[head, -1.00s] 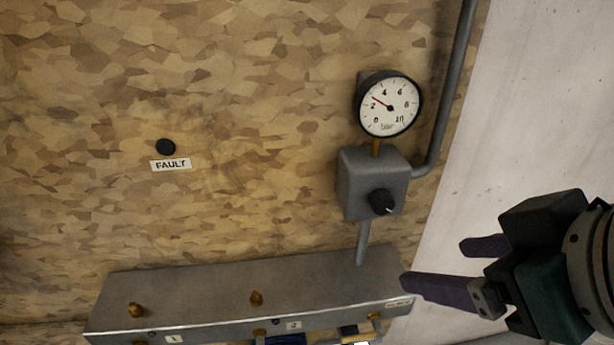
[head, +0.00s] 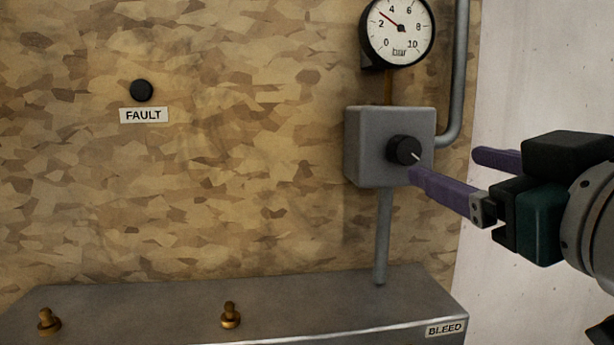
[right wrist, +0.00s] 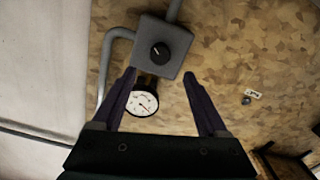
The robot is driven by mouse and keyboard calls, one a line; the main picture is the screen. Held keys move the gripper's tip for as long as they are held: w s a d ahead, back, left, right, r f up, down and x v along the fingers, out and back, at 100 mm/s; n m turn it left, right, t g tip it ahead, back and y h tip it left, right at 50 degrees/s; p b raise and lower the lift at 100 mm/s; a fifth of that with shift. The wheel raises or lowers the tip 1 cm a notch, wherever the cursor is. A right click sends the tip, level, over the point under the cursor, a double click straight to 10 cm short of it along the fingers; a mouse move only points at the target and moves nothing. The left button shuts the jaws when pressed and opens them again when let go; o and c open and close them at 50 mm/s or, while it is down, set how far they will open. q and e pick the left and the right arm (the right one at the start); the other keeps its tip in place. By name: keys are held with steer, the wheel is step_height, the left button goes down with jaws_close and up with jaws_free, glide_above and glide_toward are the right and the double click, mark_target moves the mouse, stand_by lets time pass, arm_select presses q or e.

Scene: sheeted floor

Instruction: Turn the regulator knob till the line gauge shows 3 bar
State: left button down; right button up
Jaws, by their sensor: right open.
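The regulator knob (head: 404,150) is black with a white pointer line aimed to the lower right, on the front of a grey box (head: 365,150). It also shows in the right wrist view (right wrist: 160,53). The round white line gauge (head: 405,40) stands above the box, its red needle between 2 and 4, at about 3. In the right wrist view the gauge (right wrist: 143,103) is partly behind a finger. My right gripper (head: 443,163) is open and empty, its purple fingers to the right of the knob; contact with the box cannot be told. My left gripper is not in view.
A grey pipe (head: 457,80) runs up at the right of the box. A metal ledge (head: 130,305) with brass fittings (head: 230,314) and a BLEED label (head: 445,328) lies below. A black FAULT button (head: 141,90) is on the board at left. The board between is clear.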

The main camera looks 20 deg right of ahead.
mark_target(409, 152)
steer(key=b+x, duration=0.1)
steer(key=x, duration=0.6)
steer(key=shift+w+r, duration=0.1)
steer(key=shift+w, duration=0.3)
steer(key=shift+x, duration=0.85)
jaws_close()
steer(key=shift+r+m+p, duration=0.1)
steer(key=shift+m+p, duration=0.3)
steer(key=shift+p, duration=0.25)
steer(key=shift+m+p, duration=0.4)
